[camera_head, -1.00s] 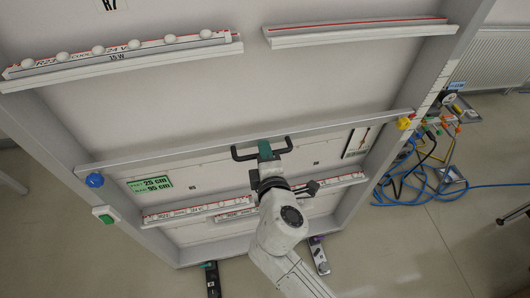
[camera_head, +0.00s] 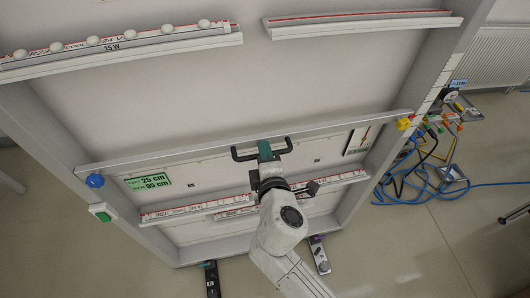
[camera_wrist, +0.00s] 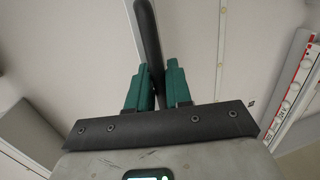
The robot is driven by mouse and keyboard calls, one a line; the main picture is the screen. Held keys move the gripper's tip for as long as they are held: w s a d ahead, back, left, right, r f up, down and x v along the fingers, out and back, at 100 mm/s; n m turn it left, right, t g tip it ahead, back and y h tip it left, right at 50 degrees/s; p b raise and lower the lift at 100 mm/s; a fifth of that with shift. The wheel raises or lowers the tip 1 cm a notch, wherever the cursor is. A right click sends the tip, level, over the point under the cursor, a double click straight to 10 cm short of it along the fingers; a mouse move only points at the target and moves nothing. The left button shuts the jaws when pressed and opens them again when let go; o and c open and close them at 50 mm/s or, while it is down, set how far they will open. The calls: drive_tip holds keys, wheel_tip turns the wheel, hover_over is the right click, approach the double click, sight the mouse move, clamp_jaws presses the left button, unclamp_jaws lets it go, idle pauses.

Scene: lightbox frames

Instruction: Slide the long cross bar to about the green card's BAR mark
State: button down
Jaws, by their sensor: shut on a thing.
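The long grey cross bar (camera_head: 180,155) spans the light box frame between its side rails, with a blue knob (camera_head: 95,180) at the left end and a yellow knob (camera_head: 404,123) at the right. My gripper (camera_head: 265,152) is shut on the black handle (camera_head: 240,155) at the bar's middle. In the wrist view, the teal fingers (camera_wrist: 153,88) close around the dark handle (camera_wrist: 147,35). The green card (camera_head: 148,181) lies on the panel below the bar's left part. It reads 25 cm above and BAR 95 cm below. The right rail has scale marks (camera_head: 436,88); their numbers are too small to read.
Two lamp strips, left (camera_head: 120,48) and right (camera_head: 360,20), sit above the bar. Lower strips (camera_head: 185,210) lie below it, near my arm. A cart with cables (camera_head: 440,125) stands right of the frame. Blue hose lies on the floor there.

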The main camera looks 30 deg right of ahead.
drive_tip(key=c, duration=1.2)
unclamp_jaws()
drive_tip(key=b+v, duration=0.1)
drive_tip(key=v, duration=1)
drive_tip(key=s+d+f+m+g, duration=0.8)
drive_tip(key=d+f+m, duration=0.1)
drive_tip(key=d+f, duration=0.25)
drive_tip(key=s+f+m+g+y, duration=0.4)
drive_tip(key=s+f+m+g, duration=0.1)
drive_tip(key=s, duration=0.6)
drive_tip(key=shift+s+a+f+m+g+y, duration=0.3)
drive_tip(key=shift+a+m+g, duration=0.1)
drive_tip(key=shift+m, duration=0.1)
